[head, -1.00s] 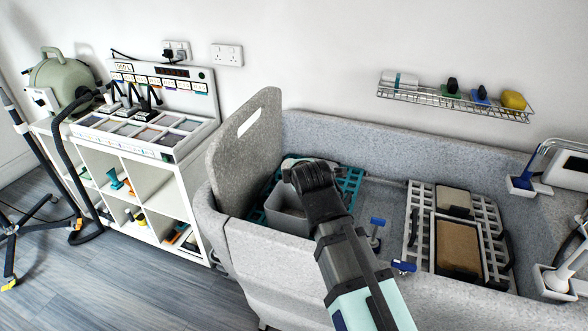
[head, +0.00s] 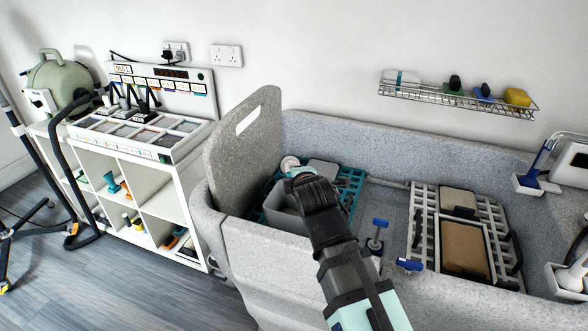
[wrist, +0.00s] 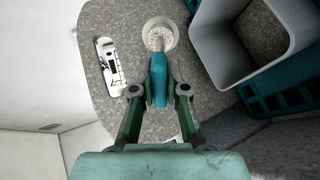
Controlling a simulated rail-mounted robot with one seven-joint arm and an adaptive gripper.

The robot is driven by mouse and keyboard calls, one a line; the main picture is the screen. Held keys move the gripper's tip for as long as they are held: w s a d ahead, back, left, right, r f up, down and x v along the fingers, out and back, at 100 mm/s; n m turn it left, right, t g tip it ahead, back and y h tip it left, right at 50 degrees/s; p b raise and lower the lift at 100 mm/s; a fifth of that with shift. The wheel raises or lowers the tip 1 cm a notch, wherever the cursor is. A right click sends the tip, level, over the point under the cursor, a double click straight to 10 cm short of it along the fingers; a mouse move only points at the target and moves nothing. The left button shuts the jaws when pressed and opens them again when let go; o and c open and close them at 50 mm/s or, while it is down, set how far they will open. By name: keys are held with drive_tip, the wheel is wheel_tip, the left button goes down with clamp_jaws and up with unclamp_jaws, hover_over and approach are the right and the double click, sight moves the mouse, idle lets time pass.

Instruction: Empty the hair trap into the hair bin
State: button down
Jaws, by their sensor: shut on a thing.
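My gripper (wrist: 159,75) is shut on the teal handle of the hair trap (wrist: 160,35), a round pale cup with a perforated or speckled inside. In the head view the trap (head: 290,163) shows as a small round shape just beyond my gripper (head: 300,177), above the tub's left end. The hair bin, which I take to be the grey open-topped box (head: 283,216), stands on a teal grid just below and left of my gripper. In the wrist view the bin (wrist: 284,80) is right of the trap, apart from it. I cannot tell what is inside the trap.
The tub's upright speckled panel (head: 240,145) is close on the left. A teal grid (head: 352,185) lies under the bin. A white slatted rack (head: 424,222) with brown pads is to the right. A wire shelf (head: 460,97) hangs on the wall.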

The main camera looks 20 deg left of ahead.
idle(0.7)
drive_tip(key=shift+s+d+f+b, duration=0.1)
drive_tip(key=shift+f+b, duration=0.3)
drive_tip(key=shift+b, duration=0.5)
drive_tip(key=shift+s+f+t+y+b, duration=0.15)
drive_tip(key=shift+f+t+y+b, duration=0.15)
drive_tip(key=shift+t+b, duration=0.45)
drive_tip(key=shift+s+d+f+b, duration=0.1)
drive_tip(key=shift+b, duration=0.75)
idle(2.1)
drive_tip(key=r+p, duration=0.1)
drive_tip(key=p, duration=0.2)
drive_tip(key=shift+w+r, duration=0.15)
drive_tip(key=shift+w, duration=0.05)
drive_tip(key=g+p, duration=0.1)
drive_tip(key=p, duration=0.2)
drive_tip(key=w+r+g+h+p, duration=0.1)
drive_tip(key=p, duration=0.3)
drive_tip(key=a+r+g+p, duration=0.1)
drive_tip(key=p, duration=0.2)
drive_tip(key=shift+w+r, duration=0.15)
drive_tip(key=shift+w, duration=0.15)
drive_tip(key=shift+w+a+r+g+h+p, duration=0.15)
drive_tip(key=shift+g+h+p, duration=0.25)
drive_tip(key=shift+p, duration=0.65)
